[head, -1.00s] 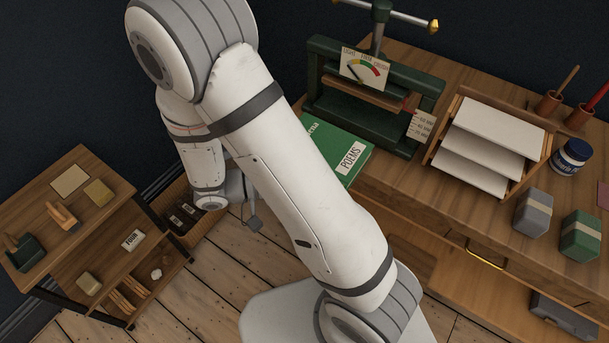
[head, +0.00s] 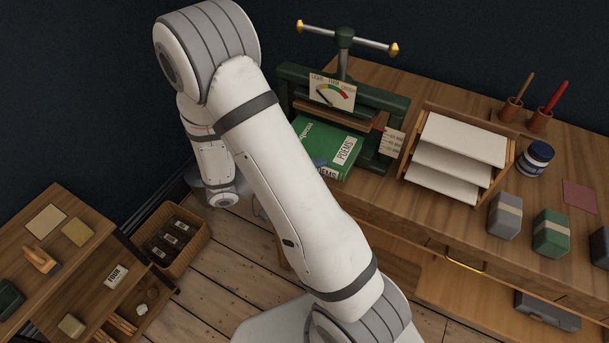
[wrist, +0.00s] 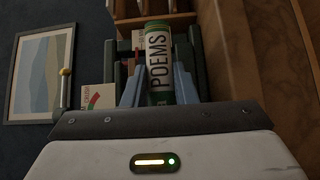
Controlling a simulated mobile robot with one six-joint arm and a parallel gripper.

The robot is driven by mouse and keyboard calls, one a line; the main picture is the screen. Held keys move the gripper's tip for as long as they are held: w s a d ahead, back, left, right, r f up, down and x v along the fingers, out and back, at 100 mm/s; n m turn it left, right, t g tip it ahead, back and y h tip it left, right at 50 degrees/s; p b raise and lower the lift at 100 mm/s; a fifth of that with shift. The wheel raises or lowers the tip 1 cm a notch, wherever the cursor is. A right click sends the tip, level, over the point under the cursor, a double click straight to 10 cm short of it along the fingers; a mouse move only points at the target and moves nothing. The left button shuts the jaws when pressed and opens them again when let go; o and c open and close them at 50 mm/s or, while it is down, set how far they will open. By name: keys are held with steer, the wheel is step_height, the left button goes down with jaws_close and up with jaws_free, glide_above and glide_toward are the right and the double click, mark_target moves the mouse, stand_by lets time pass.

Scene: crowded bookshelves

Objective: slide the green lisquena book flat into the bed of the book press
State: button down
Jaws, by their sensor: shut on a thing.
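The green book (head: 325,140) has a white POEMS label on its cover and spine; its other cover lettering is only partly visible. It lies about flat at the front of the green book press (head: 384,150), its far end by the opening under the wooden platen. I cannot tell how deep it reaches. In the wrist view its spine (wrist: 159,62) faces me. My gripper (wrist: 158,86) is shut on the book, with a blue-grey finger on each side. The press bed is mostly covered.
A dial card (head: 332,92) hangs on the press front and a small card (head: 392,143) stands by its right post. A paper tray rack (head: 458,150) is close on the right. A wicker basket (head: 175,262) stands on the floor at left.

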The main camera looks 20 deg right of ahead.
mark_target(327, 148)
steer(key=w+d, duration=0.1)
steer(key=d, duration=0.1)
steer(key=w+d+p, duration=0.1)
steer(key=w+d, duration=0.1)
steer(key=w+d+p, duration=0.1)
steer(key=d, duration=0.1)
steer(key=shift+w, duration=0.25)
steer(key=shift+f+b, duration=0.45)
steer(key=shift+b, duration=0.3)
steer(key=shift+f+b, duration=0.2)
steer(key=shift+b, duration=0.1)
steer(key=c, duration=1.1)
jaws_free()
steer(key=shift+a, duration=0.1)
steer(key=shift+s+a+b, duration=0.3)
steer(key=shift+s+a, duration=0.5)
steer(key=shift+a, duration=0.25)
steer(key=shift+s+a+b, duration=0.3)
steer(key=shift+s+a, duration=0.5)
steer(key=shift+a, duration=0.25)
steer(key=shift+s+a+b, duration=0.3)
steer(key=shift+s+a, duration=0.5)
steer(key=shift+a, duration=0.25)
steer(key=shift+r, duration=0.1)
